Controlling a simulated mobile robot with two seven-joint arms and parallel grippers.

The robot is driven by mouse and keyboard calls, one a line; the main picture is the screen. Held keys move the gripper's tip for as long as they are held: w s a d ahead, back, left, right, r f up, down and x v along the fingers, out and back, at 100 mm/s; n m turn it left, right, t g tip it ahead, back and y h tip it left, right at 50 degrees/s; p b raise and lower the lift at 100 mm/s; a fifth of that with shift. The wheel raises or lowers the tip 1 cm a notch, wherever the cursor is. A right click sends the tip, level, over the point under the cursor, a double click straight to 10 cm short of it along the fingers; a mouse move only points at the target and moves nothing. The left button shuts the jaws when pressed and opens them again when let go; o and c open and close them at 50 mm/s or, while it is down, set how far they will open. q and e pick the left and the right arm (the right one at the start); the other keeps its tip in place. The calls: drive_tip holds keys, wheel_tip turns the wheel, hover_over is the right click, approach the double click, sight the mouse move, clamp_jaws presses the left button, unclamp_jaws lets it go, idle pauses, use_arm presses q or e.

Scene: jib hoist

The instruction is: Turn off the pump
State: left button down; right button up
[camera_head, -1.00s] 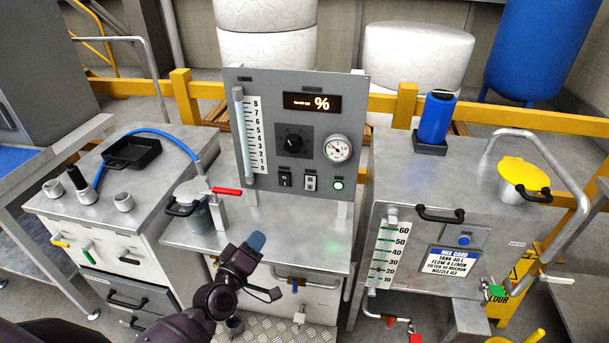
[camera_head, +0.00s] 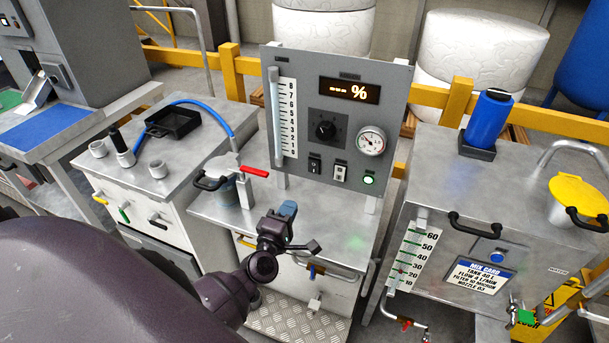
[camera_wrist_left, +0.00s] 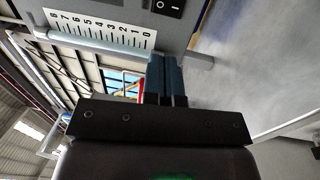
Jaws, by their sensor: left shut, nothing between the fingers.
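The grey control panel (camera_head: 398,92) stands upright at the back of the middle steel cabinet. It carries an orange percent display (camera_head: 350,91), a black knob (camera_head: 325,130), a round gauge (camera_head: 370,141), a black switch (camera_head: 314,164), a lighter switch (camera_head: 340,172) and a lit green lamp (camera_head: 369,180). The black switch (camera_wrist_left: 168,8) also shows at the top of the left wrist view. Which control belongs to the pump cannot be read. My left gripper (camera_head: 287,210) is shut and empty, in front of and below the panel, apart from it. My right gripper is not in view.
A clamp with a red handle (camera_head: 256,172) stands on the middle cabinet, left of my gripper. A tank cabinet (camera_head: 430,180) with a blue bottle (camera_head: 488,118) and yellow cap (camera_head: 580,194) is at right. A black tray (camera_head: 173,123) is at left.

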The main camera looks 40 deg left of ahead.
use_arm(q)
approach(312, 164)
drive_tip(key=w, duration=0.1)
drive_tip(key=x, duration=0.5)
drive_tip(key=shift+w+a+r+p, duration=0.1)
drive_tip(key=shift+a+r+p, duration=0.05)
drive_tip(key=shift+p, duration=0.2)
drive_tip(key=shift+w+a, duration=0.15)
drive_tip(key=shift+w, duration=0.45)
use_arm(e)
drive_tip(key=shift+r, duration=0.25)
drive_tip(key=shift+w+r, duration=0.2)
